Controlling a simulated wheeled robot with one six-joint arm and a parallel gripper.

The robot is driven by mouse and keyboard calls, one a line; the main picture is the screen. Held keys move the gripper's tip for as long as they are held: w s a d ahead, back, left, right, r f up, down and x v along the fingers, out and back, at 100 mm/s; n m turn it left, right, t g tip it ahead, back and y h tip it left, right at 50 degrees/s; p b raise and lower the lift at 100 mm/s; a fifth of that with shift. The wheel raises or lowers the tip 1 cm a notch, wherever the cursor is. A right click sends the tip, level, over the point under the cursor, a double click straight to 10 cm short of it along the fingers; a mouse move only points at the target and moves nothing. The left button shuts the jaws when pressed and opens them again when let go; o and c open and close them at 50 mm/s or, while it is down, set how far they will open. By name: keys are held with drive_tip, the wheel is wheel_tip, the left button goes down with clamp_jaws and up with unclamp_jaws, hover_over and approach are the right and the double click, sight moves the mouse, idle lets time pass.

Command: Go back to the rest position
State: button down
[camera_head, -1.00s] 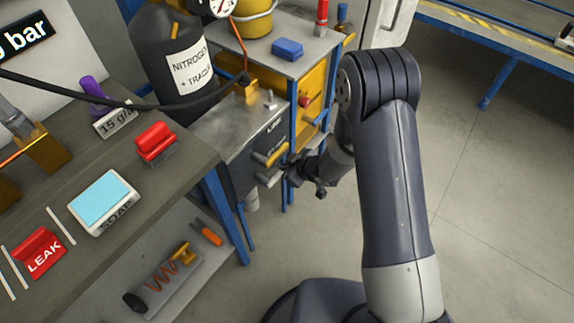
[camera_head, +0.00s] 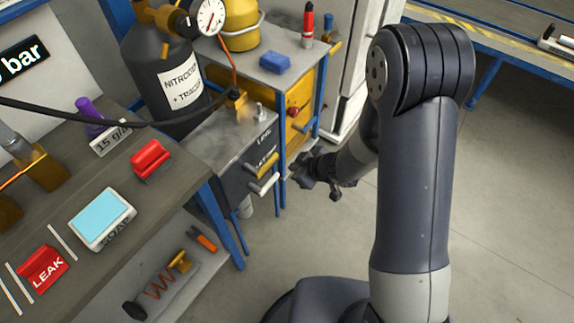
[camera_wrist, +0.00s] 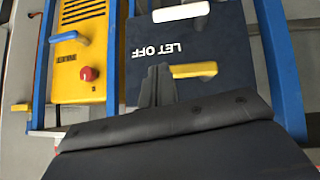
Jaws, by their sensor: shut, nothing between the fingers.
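My gripper (camera_head: 318,176) is in the middle of the head view, at the end of my bent arm. It is shut and empty, in front of the workstation and just right of its two levers. One lever is yellow (camera_head: 262,166) and one is white (camera_head: 264,184); both stick out of a dark panel (camera_head: 240,172). In the wrist view my gripper's fingers (camera_wrist: 158,72) are together and point at the dark panel marked "LET OFF". The yellow lever (camera_wrist: 194,70) lies beside the fingertips and the white lever (camera_wrist: 181,12) is farther up; I cannot tell whether the fingers touch anything.
A yellow unit (camera_wrist: 80,52) with a red knob (camera_wrist: 87,74) stands beside the panel between blue posts. A gas bottle (camera_head: 172,80) and a workbench with a soap box (camera_head: 102,218) are at the left. The floor (camera_head: 500,210) at the right is clear.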

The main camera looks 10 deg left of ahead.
drive_tip(key=shift+s+d+r, duration=0.15)
drive_tip(key=shift+d+r, duration=0.25)
drive_tip(key=b, duration=0.2)
hover_over(274, 176)
drive_tip(key=s+d, duration=0.2)
drive_tip(key=d, duration=0.1)
wheel_tip(274, 176, down, 7)
drive_tip(key=f+b, duration=0.1)
drive_tip(key=a+f+b, duration=0.1)
drive_tip(key=f, duration=0.2)
drive_tip(key=shift+w+a+f+b, duration=0.15)
drive_tip(key=shift+w+b, duration=0.2)
drive_tip(key=shift+b, duration=0.05)
drive_tip(key=shift+f, duration=0.1)
drive_tip(key=shift+d, duration=0.2)
